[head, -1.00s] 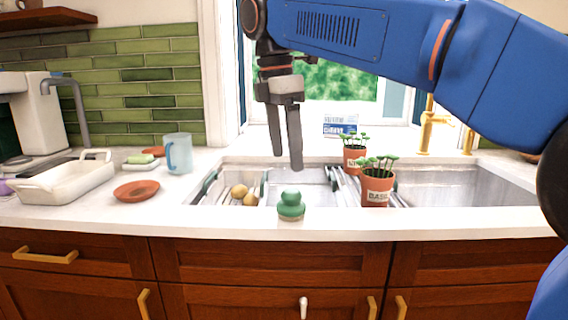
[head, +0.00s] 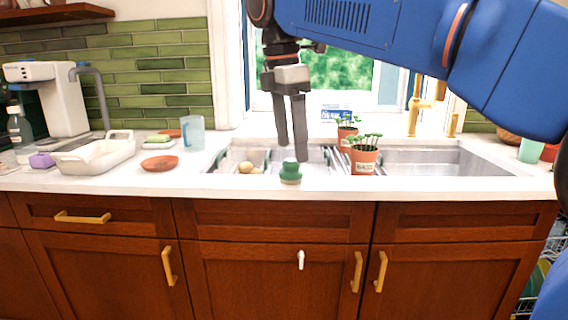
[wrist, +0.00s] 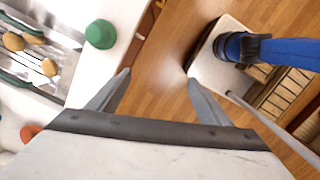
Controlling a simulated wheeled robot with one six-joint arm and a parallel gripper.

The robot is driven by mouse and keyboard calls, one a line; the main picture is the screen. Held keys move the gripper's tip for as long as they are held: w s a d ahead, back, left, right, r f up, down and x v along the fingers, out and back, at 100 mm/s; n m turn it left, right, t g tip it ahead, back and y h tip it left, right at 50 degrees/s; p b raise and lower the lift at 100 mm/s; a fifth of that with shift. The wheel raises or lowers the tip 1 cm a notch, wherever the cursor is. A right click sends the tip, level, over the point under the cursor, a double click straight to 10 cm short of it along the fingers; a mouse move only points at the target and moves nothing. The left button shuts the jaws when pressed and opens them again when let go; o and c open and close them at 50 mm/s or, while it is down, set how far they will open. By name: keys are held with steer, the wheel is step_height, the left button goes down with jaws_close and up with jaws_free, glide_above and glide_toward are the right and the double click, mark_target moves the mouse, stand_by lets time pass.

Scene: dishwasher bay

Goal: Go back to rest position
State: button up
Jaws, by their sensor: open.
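My gripper (head: 291,146) hangs pointing down in front of the window in the head view, its fingers just above the green-topped object on the counter's front edge. In the wrist view my gripper (wrist: 157,84) has its two fingers spread apart with nothing between them. Beyond the fingers the wrist view shows wooden floor (wrist: 165,60) and part of my own base and arm. My arm enters from the upper right in the head view.
A green-topped object (head: 290,171) stands at the counter edge. Potted plants (head: 363,161) stand by the sink (head: 440,160). A dish rack (head: 553,265) shows at lower right.

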steer(key=s+d+f+m+t, duration=0.1)
steer(key=s+d+f+m, duration=0.25)
steer(key=d, duration=0.25)
steer(key=s+d+f+m+y, duration=0.1)
steer(key=s+d+f+m, duration=0.1)
steer(key=d+f+m, duration=0.3)
steer(key=s+d+f+m+t, duration=0.1)
steer(key=s+d+f+m, duration=0.2)
steer(key=d+f, duration=0.35)
steer(key=s+d+f+m+t, duration=0.1)
steer(key=s+d+f+m, duration=0.4)
steer(key=f, duration=0.3)
steer(key=s+d+f+m+t, duration=0.1)
steer(key=s+d+f+m, duration=0.4)
steer(key=f, duration=0.4)
steer(key=shift+s, duration=0.7)
steer(key=shift+o, duration=0.5)
steer(key=shift+m, duration=0.25)
